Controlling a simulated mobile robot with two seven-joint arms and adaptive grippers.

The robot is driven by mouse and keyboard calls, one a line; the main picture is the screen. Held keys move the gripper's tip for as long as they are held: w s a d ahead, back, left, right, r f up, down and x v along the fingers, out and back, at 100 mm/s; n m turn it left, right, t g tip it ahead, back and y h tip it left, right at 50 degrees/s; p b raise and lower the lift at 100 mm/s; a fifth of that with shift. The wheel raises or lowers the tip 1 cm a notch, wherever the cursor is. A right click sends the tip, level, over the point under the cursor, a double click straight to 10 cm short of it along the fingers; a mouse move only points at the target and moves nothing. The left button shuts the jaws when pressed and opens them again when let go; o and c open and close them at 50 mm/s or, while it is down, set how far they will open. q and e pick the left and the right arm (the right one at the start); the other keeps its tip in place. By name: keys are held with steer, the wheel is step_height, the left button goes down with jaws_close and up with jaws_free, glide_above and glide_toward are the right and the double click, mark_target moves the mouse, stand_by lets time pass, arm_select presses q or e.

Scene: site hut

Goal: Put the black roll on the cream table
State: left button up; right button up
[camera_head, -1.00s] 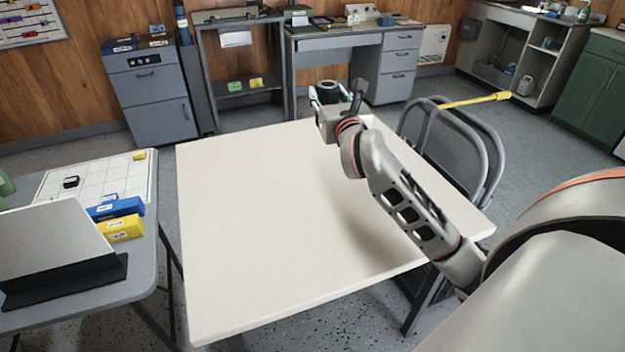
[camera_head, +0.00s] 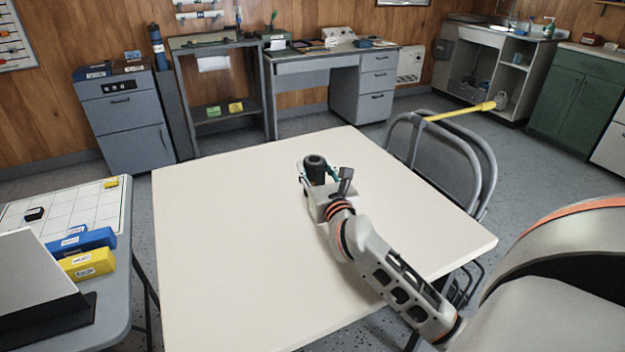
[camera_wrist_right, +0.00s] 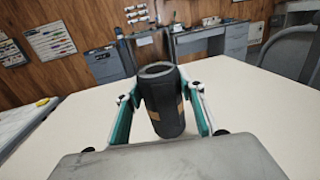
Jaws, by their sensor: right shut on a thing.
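The black roll (camera_head: 315,168) is held upright in my right gripper (camera_head: 318,180), over the middle of the cream table (camera_head: 230,240). In the right wrist view the roll (camera_wrist_right: 163,100) stands between the two green-lined fingers of the gripper (camera_wrist_right: 165,112), which is shut on it. The cream table (camera_wrist_right: 255,110) spreads around and beyond it there. The roll's lower end is partly hidden, so I cannot tell whether it touches the tabletop. My left gripper is not in view.
The rest of the cream tabletop is bare. A grey table at the left bears a blue box (camera_head: 82,242) and a yellow box (camera_head: 88,264).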

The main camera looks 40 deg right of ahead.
mark_target(314, 178)
step_height(314, 178, down, 3)
steer(key=shift+f+b, duration=0.2)
steer(key=shift+b, duration=0.2)
steer(key=shift+r, duration=0.2)
steer(key=shift+f, duration=0.25)
steer(key=o, duration=1.3)
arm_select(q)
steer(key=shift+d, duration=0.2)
arm_select(e)
steer(key=shift+r, duration=0.1)
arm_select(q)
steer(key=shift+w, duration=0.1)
arm_select(e)
steer(key=shift+r, duration=0.2)
steer(key=v, duration=1.1)
steer(key=shift+s+f+p, duration=0.1)
steer(key=shift+f+p, duration=0.05)
steer(key=shift+p, duration=0.15)
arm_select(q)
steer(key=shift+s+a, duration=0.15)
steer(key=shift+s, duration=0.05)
arm_select(e)
steer(key=shift+s+a, duration=0.2)
steer(key=shift+s, duration=0.15)
